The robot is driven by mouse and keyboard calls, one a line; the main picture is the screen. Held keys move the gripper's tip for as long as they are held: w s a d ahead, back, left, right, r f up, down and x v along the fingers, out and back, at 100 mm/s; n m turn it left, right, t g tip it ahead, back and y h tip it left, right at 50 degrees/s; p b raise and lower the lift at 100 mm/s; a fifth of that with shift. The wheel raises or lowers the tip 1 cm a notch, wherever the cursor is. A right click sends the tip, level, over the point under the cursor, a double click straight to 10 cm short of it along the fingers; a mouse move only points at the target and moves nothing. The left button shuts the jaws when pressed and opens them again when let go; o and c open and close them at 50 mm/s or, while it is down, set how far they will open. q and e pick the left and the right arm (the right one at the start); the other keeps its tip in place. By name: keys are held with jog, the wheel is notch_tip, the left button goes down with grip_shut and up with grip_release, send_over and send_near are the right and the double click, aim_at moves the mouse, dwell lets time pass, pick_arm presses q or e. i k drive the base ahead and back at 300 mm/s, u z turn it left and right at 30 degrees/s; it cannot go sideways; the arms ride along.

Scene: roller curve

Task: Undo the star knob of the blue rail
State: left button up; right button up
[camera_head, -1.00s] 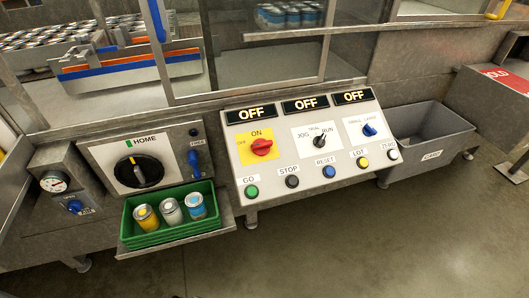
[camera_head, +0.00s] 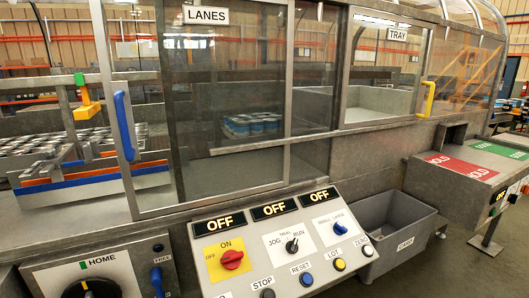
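The blue rail (camera_head: 90,192) runs below an orange strip along the front of the can lanes at the left, partly seen through the glass of the LANES door (camera_head: 206,15). I cannot make out a star knob on it at this size. A blue upright handle (camera_head: 124,125) is on the left frame of that door. A blue lever (camera_head: 157,280) labelled FREE is low at the left, beside the HOME dial (camera_head: 88,290). Neither of my grippers is in view.
The sloped control panel (camera_head: 200,262) shows several OFF displays. A grey bin (camera_head: 385,215) stands right of it. The TRAY door has a yellow handle (camera_head: 429,98). Red HOLD (camera_head: 458,172) and green plates lie at the right. Blue-banded cans (camera_head: 250,124) stand behind the glass.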

aim_at(48, 153)
jog(key=u, duration=1.25)
